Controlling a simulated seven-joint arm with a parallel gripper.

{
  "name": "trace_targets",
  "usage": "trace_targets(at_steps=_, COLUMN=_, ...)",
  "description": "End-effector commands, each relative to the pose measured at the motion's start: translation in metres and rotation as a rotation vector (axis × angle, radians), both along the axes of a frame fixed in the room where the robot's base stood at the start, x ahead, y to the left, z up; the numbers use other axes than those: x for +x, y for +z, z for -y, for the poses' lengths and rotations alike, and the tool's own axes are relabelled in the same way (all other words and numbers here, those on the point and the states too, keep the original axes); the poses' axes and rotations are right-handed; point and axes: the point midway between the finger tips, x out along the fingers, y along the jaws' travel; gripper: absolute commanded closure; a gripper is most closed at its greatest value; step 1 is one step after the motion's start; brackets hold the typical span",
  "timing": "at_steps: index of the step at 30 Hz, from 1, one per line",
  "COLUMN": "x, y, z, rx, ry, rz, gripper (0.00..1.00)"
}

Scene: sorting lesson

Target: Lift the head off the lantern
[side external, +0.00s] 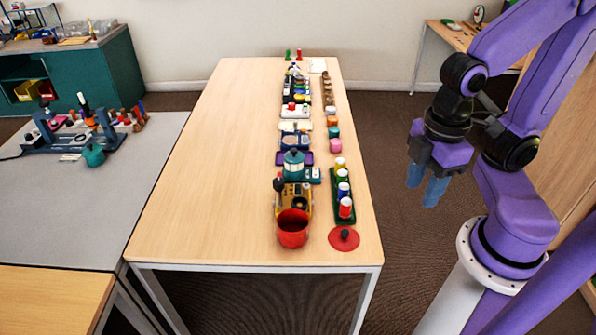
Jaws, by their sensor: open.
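My gripper (425,190) hangs at the right, over the floor beside the wooden table (200,170). Its two blue fingers point down, apart, with nothing between them. It is well to the right of the row of objects on the table and touches none of them. I cannot clearly pick out a lantern. A small teal vessel with a pale top (293,164) stands upright mid-row and may be it, but it is too small to be sure. I cannot tell whether its top is a separate head.
A red pot (293,231) stands near the table's front edge, with a red lid (343,238) beside it. A green tray (337,208) holds several small jars. Many small items crowd the row behind. The table's left half is clear. A grey table (60,205) adjoins at left.

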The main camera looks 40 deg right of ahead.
Motion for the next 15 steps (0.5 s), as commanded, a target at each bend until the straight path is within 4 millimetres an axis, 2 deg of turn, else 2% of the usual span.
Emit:
trace_targets(at_steps=1, x=0.0, y=0.0, z=0.0, rx=0.0, ry=0.0, rz=0.0, gripper=0.57)
trace_targets(at_steps=6, x=0.0, y=0.0, z=0.0, rx=0.0, ry=0.0, rz=0.0, gripper=0.02)
trace_targets(at_steps=15, x=0.0046, y=0.0009, z=-0.0029, rx=-0.001, ry=-0.026, rz=-0.001, gripper=0.0)
